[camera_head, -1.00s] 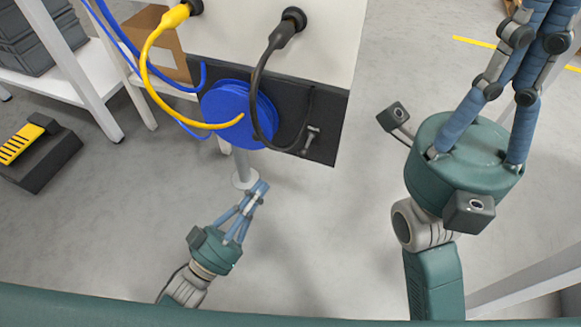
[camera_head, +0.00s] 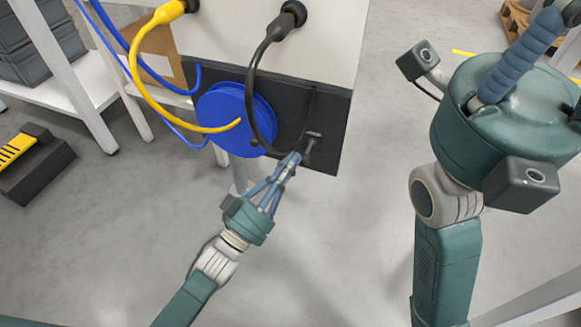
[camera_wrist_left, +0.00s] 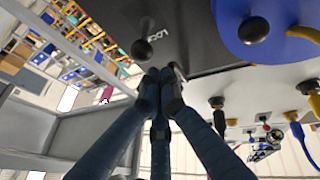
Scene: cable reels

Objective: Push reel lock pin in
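In the left wrist view the fingertips (camera_wrist_left: 162,76) meet near the black panel, beside a dark rounded knob (camera_wrist_left: 145,27) and "LOCK" lettering. My right gripper's body (camera_head: 510,115) is at the right. Its fingertips are cut off, so its opening is unclear.
A black cable (camera_head: 258,95) loops in front of the reel. A yellow cable (camera_head: 137,75) runs to the reel. A white shelf (camera_head: 75,95) stands left, and a black and yellow case (camera_head: 30,160) lies on the floor. The floor below the panel is open.

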